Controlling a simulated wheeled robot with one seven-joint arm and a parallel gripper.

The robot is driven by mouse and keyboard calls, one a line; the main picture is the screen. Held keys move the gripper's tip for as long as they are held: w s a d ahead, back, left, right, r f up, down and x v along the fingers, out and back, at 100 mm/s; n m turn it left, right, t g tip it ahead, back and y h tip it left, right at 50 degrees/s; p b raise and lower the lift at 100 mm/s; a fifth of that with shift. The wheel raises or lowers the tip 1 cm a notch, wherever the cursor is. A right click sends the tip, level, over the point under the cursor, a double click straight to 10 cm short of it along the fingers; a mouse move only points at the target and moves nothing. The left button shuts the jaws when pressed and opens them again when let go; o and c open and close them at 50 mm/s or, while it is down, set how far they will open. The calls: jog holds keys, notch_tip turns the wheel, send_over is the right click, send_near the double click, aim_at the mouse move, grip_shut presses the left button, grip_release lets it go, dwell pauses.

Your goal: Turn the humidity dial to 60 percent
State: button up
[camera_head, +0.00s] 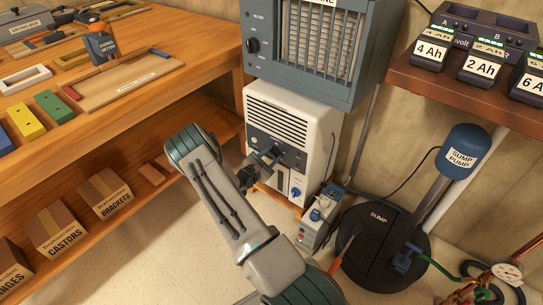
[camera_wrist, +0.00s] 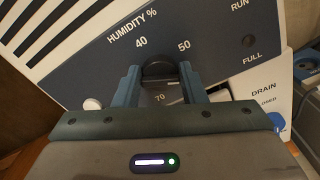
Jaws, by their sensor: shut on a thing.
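The humidity dial (camera_wrist: 158,68) is a dark round knob on the blue-grey panel of the white dehumidifier (camera_head: 312,125). In the wrist view my gripper (camera_wrist: 160,80) has one finger on each side of the dial and is shut on it. The marks 40, 50 and 70 show around the dial; the 60 mark is not visible. I cannot make out where the dial's pointer stands. In the head view my gripper (camera_head: 268,162) is at the front panel, and the dial is hidden there.
Above the dehumidifier is a large blue-grey machine with a grille (camera_head: 318,45). A workbench (camera_head: 200,45) stands at the left. A small grey pump box (camera_head: 318,218) and the black sump lid (camera_head: 378,245) are on the floor to the right. A drain label (camera_wrist: 264,87) is right of the dial.

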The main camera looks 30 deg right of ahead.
jog(key=m, duration=0.4)
jog(key=shift+f+m, duration=0.1)
jog(key=shift+m, duration=0.2)
dwell(0.3)
jog(key=o, duration=1)
jog(key=shift+a, duration=0.1)
jog(key=shift+c, duration=0.2)
jog(key=p+v, duration=0.3)
jog(key=v, duration=1)
jog(key=shift+s+a+p, duration=0.15)
jog(key=shift+a+p, duration=0.15)
